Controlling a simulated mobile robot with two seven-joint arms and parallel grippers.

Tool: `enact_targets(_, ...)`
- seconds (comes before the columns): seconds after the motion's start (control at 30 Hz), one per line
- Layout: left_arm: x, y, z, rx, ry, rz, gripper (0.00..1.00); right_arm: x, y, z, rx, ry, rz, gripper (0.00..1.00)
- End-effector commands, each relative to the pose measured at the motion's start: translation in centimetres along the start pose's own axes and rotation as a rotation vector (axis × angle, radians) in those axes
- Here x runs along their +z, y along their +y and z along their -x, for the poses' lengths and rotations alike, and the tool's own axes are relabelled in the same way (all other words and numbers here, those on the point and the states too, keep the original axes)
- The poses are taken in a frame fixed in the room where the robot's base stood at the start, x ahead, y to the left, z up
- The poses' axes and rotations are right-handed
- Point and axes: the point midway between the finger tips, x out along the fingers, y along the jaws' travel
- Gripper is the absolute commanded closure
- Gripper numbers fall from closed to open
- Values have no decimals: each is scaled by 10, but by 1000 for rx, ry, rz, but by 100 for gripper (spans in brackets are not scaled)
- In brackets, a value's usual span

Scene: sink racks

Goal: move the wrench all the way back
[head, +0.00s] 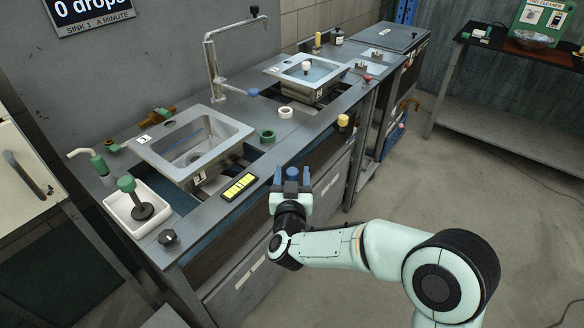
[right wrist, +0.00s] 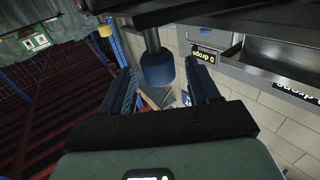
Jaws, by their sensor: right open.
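No plain wrench shape shows in either view. A blue knob (head: 292,173) juts out at the sink counter's front edge, and I cannot tell whether it is the wrench's handle. In the right wrist view the blue knob (right wrist: 158,70) sits on a dark stem. My right gripper (head: 291,177) is open in front of the counter, its blue fingers on either side of the knob. In the right wrist view gaps show between the knob and the fingers of my gripper (right wrist: 160,88). My left gripper is out of view.
The counter holds a near sink (head: 232,130), a far sink (head: 332,72), a tall faucet (head: 211,68), a green ring (head: 267,136), a white ring (head: 285,112) and a white tray (head: 121,215). A yellow knob (head: 343,120) stands right of my gripper.

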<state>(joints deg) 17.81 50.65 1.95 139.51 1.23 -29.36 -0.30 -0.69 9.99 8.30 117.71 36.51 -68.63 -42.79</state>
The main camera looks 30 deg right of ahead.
Motion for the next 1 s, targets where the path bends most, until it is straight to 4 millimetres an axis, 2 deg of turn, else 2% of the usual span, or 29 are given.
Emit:
enact_targets(0.1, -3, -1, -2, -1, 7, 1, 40, 1, 1, -19, 2, 0, 1, 39)
enact_targets(0.23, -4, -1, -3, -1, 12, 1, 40, 1, 0, -30, 0, 0, 1, 39)
enact_targets(0.6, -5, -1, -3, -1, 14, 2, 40, 0, 0, -35, -1, 0, 1, 39)
enact_targets(0.67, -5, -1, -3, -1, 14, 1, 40, 0, 0, -35, -1, 0, 1, 59)
enact_targets(0.7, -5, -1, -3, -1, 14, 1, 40, 0, 0, -35, -1, 0, 1, 72)
enact_targets(0.8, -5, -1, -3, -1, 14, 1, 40, 0, 0, -35, -1, 0, 1, 100)
enact_targets(1.0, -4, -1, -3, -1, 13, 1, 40, 0, 0, -35, -1, 0, 1, 100)
